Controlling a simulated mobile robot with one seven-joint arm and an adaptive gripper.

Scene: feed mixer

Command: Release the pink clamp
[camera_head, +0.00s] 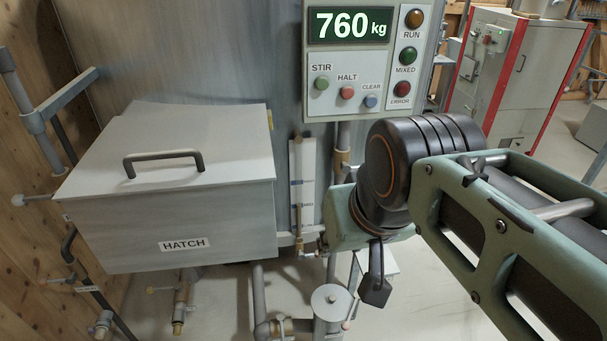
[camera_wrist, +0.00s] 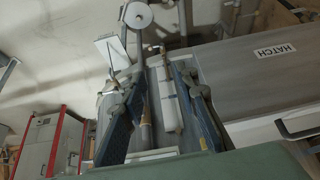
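I cannot make out a pink clamp with certainty in either view. A small pinkish knob (camera_head: 346,325) shows beside a round white disc (camera_head: 331,301) low in the middle of the head view. The disc also shows at the top of the wrist view (camera_wrist: 137,15). My gripper (camera_wrist: 160,70) has its two dark fingers spread apart, with nothing seen held between them. A pale upright gauge strip (camera_wrist: 169,105) shows behind the gap. In the head view, a dark part of my gripper (camera_head: 375,287) hangs below my wrist, and the rest is hidden.
The grey hatch box (camera_head: 110,225) with its black handle (camera_head: 163,161) juts out at left. A control panel (camera_head: 365,70) reads 760 kg. Pipes and small valves (camera_head: 182,305) stand below the hatch. A red-edged grey cabinet (camera_head: 510,75) stands at back right.

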